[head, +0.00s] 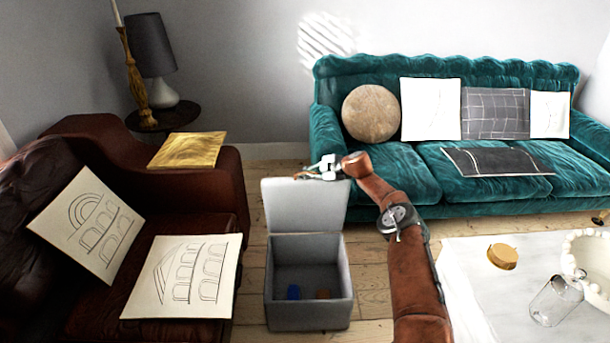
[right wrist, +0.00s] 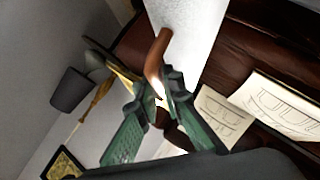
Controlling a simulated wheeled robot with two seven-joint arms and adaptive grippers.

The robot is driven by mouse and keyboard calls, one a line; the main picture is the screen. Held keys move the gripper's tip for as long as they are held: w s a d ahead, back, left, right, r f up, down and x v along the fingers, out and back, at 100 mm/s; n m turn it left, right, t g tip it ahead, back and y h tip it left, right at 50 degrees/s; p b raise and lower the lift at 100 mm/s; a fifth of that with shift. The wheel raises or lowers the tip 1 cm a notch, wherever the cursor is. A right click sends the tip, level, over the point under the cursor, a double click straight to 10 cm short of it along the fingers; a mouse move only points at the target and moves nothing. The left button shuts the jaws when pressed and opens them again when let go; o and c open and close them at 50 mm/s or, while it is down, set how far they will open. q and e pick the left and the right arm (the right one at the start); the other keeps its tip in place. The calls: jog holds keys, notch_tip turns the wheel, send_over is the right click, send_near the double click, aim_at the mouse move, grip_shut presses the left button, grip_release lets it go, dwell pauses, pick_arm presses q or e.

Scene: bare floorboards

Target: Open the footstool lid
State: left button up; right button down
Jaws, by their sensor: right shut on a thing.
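The grey footstool (head: 308,315) stands on the floor in the middle of the head view. Its lid (head: 300,208) is raised, standing about upright at the back of the box, and the inside shows. My right gripper (head: 312,172) is at the lid's top edge. In the right wrist view, the green fingers of my right gripper (right wrist: 156,95) are shut on a brown handle (right wrist: 156,58) on the pale lid (right wrist: 188,38). My left gripper is not in view.
A blue item (head: 293,291) and a brownish item (head: 322,294) lie inside the footstool. A brown leather sofa (head: 215,185) is close on the left. A teal sofa (head: 400,170) is behind, and a white table (head: 470,265) is at right. Bare floorboards surround the box.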

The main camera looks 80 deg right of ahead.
jog(key=c, duration=2.3)
grip_release()
jog(key=shift+c, duration=0.2)
jog(key=shift+s, duration=0.2)
jog(key=shift+s, duration=0.35)
jog(key=shift+s+a+r, duration=0.35)
jog(key=shift+s+r, duration=0.2)
jog(key=v, duration=0.9)
jog(key=shift+s+r, duration=0.15)
jog(key=shift+r, duration=0.05)
